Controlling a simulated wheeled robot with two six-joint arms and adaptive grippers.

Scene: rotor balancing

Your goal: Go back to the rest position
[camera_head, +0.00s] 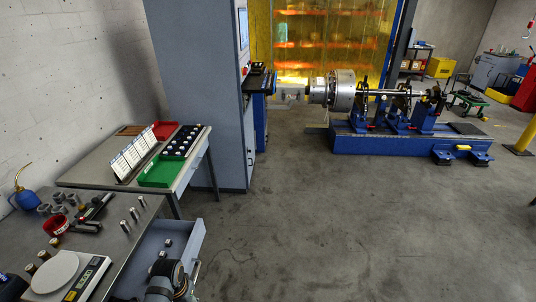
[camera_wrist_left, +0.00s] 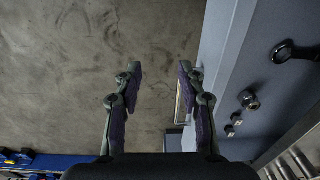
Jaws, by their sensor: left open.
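My left gripper (camera_wrist_left: 160,72) is open and empty in the left wrist view. Its two purple-padded fingers are apart, with bare concrete floor below and between them. An open grey-blue drawer (camera_wrist_left: 228,60) lies just to the right of the fingers. In the head view a dark part of my arm (camera_head: 168,280) shows at the bottom edge, near the drawer (camera_head: 188,241); the fingers cannot be made out there. My right gripper is not in view.
A workbench (camera_head: 118,262) with a white scale (camera_head: 58,272) stands at lower left. Behind it is a table with a green tray (camera_head: 157,175) and a red tray (camera_head: 165,131). The blue balancing machine (camera_head: 395,143) stands at back right. The central floor (camera_head: 330,230) is clear.

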